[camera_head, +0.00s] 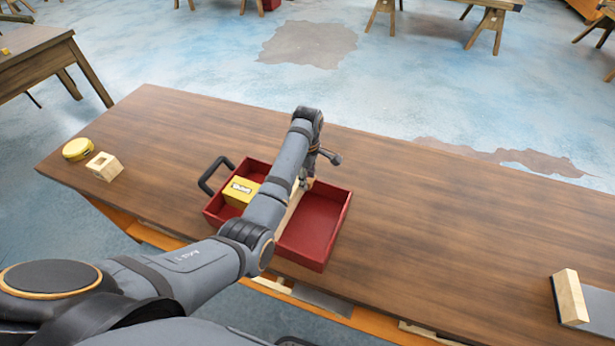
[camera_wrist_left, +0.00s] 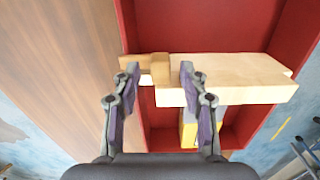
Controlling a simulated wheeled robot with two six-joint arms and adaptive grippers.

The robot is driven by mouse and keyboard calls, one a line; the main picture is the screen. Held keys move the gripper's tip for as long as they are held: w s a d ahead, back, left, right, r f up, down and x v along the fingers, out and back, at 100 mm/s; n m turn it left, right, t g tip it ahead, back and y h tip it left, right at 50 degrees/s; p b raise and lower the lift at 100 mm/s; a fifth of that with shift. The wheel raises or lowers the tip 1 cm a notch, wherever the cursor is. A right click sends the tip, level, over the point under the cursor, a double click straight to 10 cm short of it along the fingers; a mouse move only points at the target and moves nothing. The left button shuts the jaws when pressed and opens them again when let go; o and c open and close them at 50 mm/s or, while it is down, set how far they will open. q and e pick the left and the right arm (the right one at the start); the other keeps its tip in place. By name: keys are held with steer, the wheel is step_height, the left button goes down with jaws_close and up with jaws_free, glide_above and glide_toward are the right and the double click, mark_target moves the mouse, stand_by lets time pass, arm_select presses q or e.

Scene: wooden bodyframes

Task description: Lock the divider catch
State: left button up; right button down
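The red tray (camera_head: 335,212) lies on the brown table with two compartments. A pale wooden divider (camera_head: 291,208) runs between them, partly hidden by my left arm. In the left wrist view the divider (camera_wrist_left: 230,72) crosses the tray (camera_wrist_left: 200,25), and a browner wooden catch piece (camera_wrist_left: 159,69) sits at its left end, by the tray wall. My left gripper (camera_wrist_left: 159,78) is open, with one finger on each side of the catch piece; I cannot tell whether they touch it. In the head view this gripper (camera_head: 304,180) is small and mostly hidden. My right gripper is not in view.
A yellow box (camera_head: 241,191) lies in the left compartment, beside the tray's black handle (camera_head: 214,174). A yellow tape measure (camera_head: 77,149) and a hollow wooden block (camera_head: 104,166) are at the table's left end. A wood-and-metal tool (camera_head: 570,297) is at right. The table between is clear.

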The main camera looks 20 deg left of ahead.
arm_select(q)
steer(key=shift+r, duration=0.4)
step_height(320, 180, up, 7)
steer(key=shift+f, duration=0.15)
steer(key=shift+f, duration=0.1)
